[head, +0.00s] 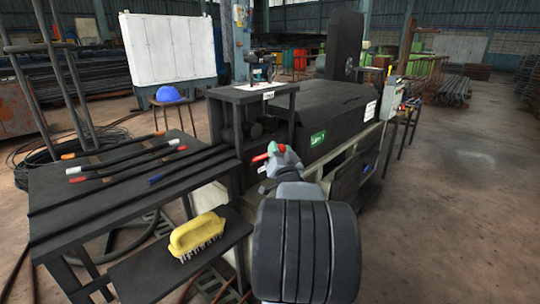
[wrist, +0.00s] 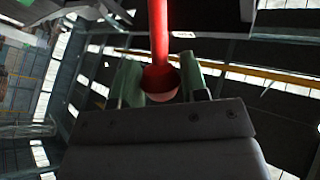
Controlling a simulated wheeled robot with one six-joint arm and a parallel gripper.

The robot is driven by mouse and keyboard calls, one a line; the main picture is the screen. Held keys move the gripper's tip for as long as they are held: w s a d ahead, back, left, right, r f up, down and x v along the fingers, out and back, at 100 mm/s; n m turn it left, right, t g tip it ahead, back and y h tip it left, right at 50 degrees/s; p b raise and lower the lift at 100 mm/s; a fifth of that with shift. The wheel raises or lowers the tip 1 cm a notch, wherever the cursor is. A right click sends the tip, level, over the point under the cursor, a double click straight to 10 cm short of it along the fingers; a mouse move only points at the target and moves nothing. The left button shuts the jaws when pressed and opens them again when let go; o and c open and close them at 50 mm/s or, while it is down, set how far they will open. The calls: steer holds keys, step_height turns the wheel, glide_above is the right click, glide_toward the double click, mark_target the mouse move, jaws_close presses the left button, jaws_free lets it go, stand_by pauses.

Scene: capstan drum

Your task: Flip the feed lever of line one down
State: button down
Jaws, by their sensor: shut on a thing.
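My gripper (head: 276,150), with green finger pads, is beside the dark machine's front edge in the head view. In the wrist view its fingers (wrist: 158,82) are shut on a red lever (wrist: 159,40), one on each side of its round end. The red lever (head: 260,158) also shows in the head view as a short red piece sticking out left of the fingers. Its base is hidden, and I cannot read a line number on it.
A dark table (head: 60,185) at left holds several rods with coloured tips. A yellow brush (head: 196,235) lies on a low shelf. The dark machine (head: 335,105) with a green sign (head: 318,139) stands behind my gripper. Open floor (head: 455,200) lies at right.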

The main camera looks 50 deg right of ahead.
step_height(320, 180, down, 7)
steer(key=s+b, duration=0.2)
steer(key=shift+s+r, duration=0.15)
steer(key=shift+r, duration=0.05)
stand_by(0.5)
steer(key=c, duration=0.7)
jaws_free()
steer(key=shift+r, duration=0.1)
